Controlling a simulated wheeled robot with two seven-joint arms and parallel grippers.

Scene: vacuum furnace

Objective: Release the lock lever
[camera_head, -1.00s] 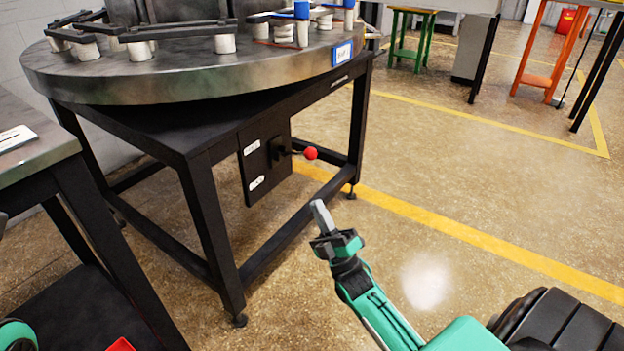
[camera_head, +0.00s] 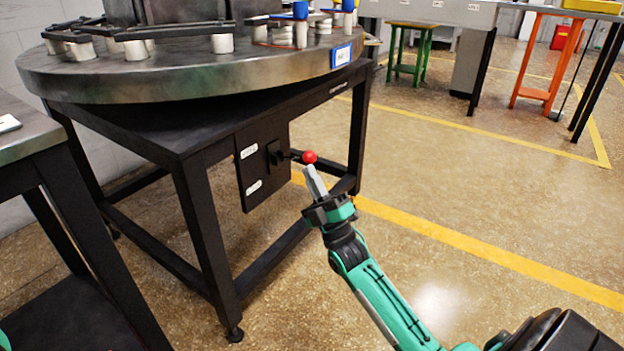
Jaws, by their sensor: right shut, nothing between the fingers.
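The lock lever (camera_head: 310,157) is a short dark handle with a red ball knob. It sticks out to the right from a black panel (camera_head: 262,192) with two white labels, mounted under the table. My right gripper (camera_head: 313,178) is shut and empty. Its grey fingers point up, with their tips just below the red knob in the picture. I cannot tell whether they touch it. My left gripper is not seen.
The black table frame (camera_head: 207,235) carries a round metal turntable (camera_head: 190,80) with several parts on it. A dark bench (camera_head: 75,220) stands at left. The floor at right is open, with yellow lines (camera_head: 470,243).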

